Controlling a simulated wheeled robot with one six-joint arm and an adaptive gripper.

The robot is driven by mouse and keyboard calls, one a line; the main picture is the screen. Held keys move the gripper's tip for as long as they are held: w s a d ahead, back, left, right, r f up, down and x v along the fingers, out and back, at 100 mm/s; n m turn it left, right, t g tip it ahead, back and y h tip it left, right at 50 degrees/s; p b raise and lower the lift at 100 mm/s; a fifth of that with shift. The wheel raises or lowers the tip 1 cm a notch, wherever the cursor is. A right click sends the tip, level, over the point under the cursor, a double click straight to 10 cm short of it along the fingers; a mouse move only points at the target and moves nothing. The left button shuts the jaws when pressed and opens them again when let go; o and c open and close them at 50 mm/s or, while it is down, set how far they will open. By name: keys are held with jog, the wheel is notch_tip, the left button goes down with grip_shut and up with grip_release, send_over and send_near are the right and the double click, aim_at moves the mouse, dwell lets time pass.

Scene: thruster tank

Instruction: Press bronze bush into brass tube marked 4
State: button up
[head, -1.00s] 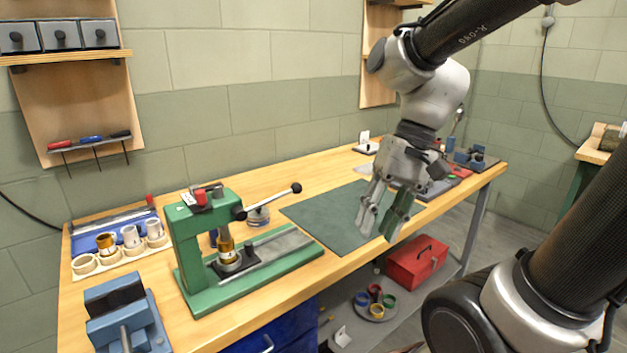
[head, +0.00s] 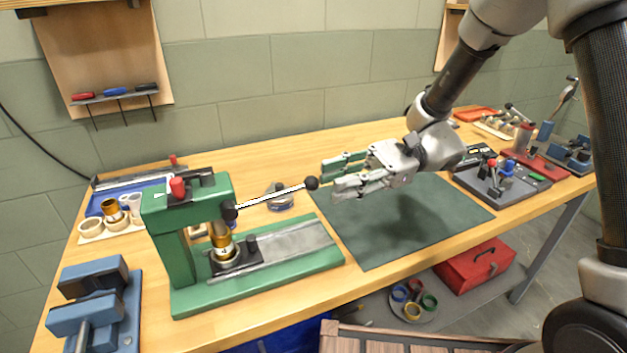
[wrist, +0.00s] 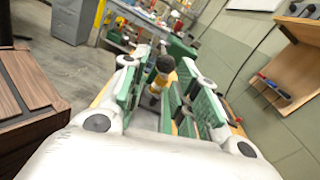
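A gold-coloured tube (head: 222,240) stands upright under the ram of the green arbor press (head: 172,245), in a dark holder on its base. I cannot tell whether a separate bronze bush sits on top of it, and any mark is too small to read. The press lever (head: 268,197) points right and slightly up, ending in a black knob (head: 312,183). My gripper (head: 331,179) is open and empty, with its fingers pointing left just beside the knob. In the wrist view the knob (wrist: 165,64) shows between the two green-padded fingers.
A blue vise (head: 95,310) stands at the front left. A pale rack (head: 92,232) with several round seats holds a gold piece (head: 112,208) and white cups. The green mat (head: 400,225) is clear. Fixtures (head: 500,180) stand at the right.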

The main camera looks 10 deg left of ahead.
aim_at(296, 189)
jog(key=x, duration=0.7)
jog(key=shift+w+a, duration=0.1)
jog(key=shift+a, duration=0.4)
jog(key=shift+c, duration=0.4)
grip_shut()
jog(key=shift+a, duration=0.1)
jog(key=shift+f, duration=0.1)
